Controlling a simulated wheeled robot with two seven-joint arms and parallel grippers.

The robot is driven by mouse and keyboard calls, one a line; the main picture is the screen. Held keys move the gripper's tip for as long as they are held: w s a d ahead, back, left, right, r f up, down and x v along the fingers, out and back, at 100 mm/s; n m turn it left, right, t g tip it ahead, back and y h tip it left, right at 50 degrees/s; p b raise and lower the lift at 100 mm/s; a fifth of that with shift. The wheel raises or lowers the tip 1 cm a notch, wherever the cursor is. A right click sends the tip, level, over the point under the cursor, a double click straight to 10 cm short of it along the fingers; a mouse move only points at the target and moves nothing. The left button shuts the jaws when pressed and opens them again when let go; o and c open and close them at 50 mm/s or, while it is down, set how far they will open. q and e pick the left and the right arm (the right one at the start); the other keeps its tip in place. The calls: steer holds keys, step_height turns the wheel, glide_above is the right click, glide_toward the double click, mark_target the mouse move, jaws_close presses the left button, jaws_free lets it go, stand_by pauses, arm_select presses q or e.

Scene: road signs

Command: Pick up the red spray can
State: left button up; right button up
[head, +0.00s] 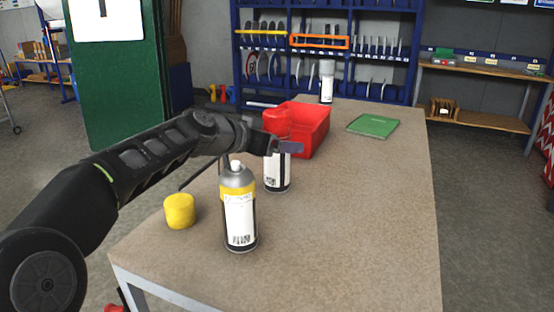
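The red spray can (277,176) stands upright on the table, with a red cap and a white label. My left gripper (289,147) is at the upper part of this can, just below the cap. One finger shows across the front of the can; the other finger is hidden. I cannot tell whether the fingers touch the can or are closed on it. My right gripper is not in view.
A yellow spray can (240,220) without its cap stands nearer, with a yellow cap (180,211) to its left. A red bin (309,128), a green book (373,125) and another can (327,86) are farther back. The table's (370,220) right side is clear.

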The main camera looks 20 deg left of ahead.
arm_select(q)
steer(key=shift+c, duration=0.3)
steer(key=shift+r, duration=0.1)
jaws_close()
stand_by(0.5)
